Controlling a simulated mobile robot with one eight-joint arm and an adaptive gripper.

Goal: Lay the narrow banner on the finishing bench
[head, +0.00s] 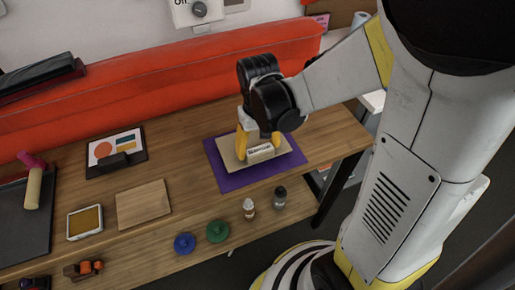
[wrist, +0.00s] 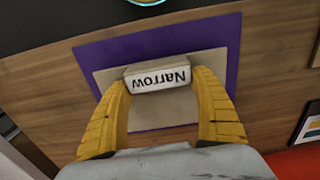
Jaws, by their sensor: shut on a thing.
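A pale block lettered "Narrow" (wrist: 160,84) sits on a tan rectangular panel (wrist: 165,116); I take them together as the narrow banner. The block also shows in the head view (head: 261,153). The panel lies over a larger purple sheet (wrist: 228,50) on the wooden bench (head: 190,140). My gripper (head: 258,147), with yellow fingers, is shut on the block, one finger at each end. I cannot tell whether the panel touches the purple sheet or hangs just above it. No label shows which bench this is.
Left of the purple sheet lie a wooden board (head: 143,205), a framed pad (head: 85,222) and a colored print (head: 115,150). Two small bottles (head: 249,209) (head: 280,198) and blue and green round items (head: 185,243) (head: 217,231) are nearer. A long red roll (head: 170,85) lies behind.

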